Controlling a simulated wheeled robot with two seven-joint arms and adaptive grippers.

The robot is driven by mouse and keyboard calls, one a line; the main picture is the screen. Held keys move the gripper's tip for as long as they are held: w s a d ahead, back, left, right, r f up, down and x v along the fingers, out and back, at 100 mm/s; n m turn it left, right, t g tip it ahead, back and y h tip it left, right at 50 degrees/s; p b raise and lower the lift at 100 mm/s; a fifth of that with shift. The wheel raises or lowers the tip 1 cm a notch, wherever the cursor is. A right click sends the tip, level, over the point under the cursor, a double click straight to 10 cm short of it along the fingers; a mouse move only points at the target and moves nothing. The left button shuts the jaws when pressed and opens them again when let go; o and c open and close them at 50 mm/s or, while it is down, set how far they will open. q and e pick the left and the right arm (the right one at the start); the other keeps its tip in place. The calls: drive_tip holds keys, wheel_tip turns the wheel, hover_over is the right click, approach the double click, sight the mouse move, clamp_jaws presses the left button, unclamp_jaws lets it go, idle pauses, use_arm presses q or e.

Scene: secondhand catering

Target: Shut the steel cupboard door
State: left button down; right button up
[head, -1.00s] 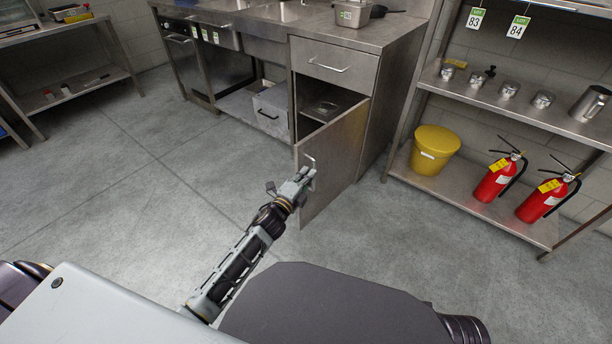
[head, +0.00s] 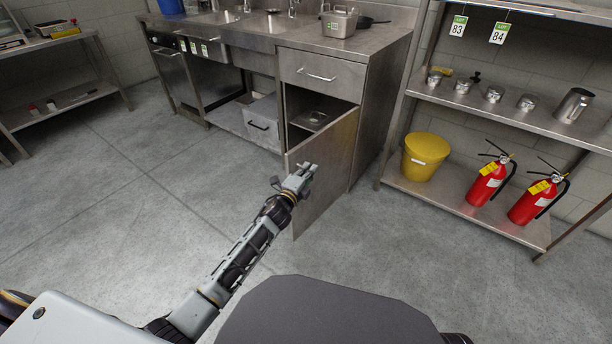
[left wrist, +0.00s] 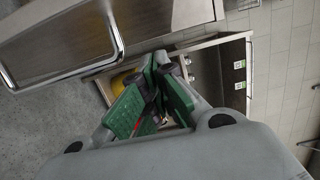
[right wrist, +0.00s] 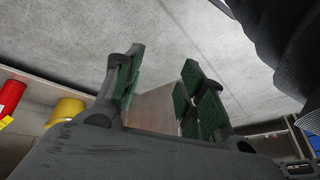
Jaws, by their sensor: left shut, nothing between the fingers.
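The steel cupboard door (head: 328,178) stands open below the drawer, swung out toward me, with the dark interior showing behind it. My left gripper (head: 305,172) is shut and empty, in front of the door's face near its free edge. I cannot tell whether it touches the door. In the left wrist view its closed fingers (left wrist: 156,88) show, with a steel panel and its bar handle (left wrist: 116,32) to the upper left, outside the fingers. My right gripper (right wrist: 162,72) is open in the right wrist view. A brownish panel shows beyond its fingers, not between them.
A steel shelf unit (head: 470,205) stands right of the cupboard, with a yellow bucket (head: 425,158) and two red fire extinguishers (head: 487,182) on its low shelf. The steel counter (head: 305,38) runs along the back. The grey floor left of the door is clear.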

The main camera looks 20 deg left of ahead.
sight(301, 163)
use_arm(q)
drive_tip(key=w+a, duration=0.1)
drive_tip(key=w+a+b, duration=0.1)
drive_tip(key=a, duration=0.1)
drive_tip(key=shift+w+a, duration=0.25)
drive_tip(key=shift+w, duration=0.05)
use_arm(e)
drive_tip(key=f, duration=0.2)
drive_tip(key=shift+w+a+f, duration=0.2)
drive_tip(key=shift+a+f, duration=0.1)
use_arm(q)
drive_tip(key=shift+a, duration=0.15)
use_arm(e)
drive_tip(key=shift+r, duration=0.1)
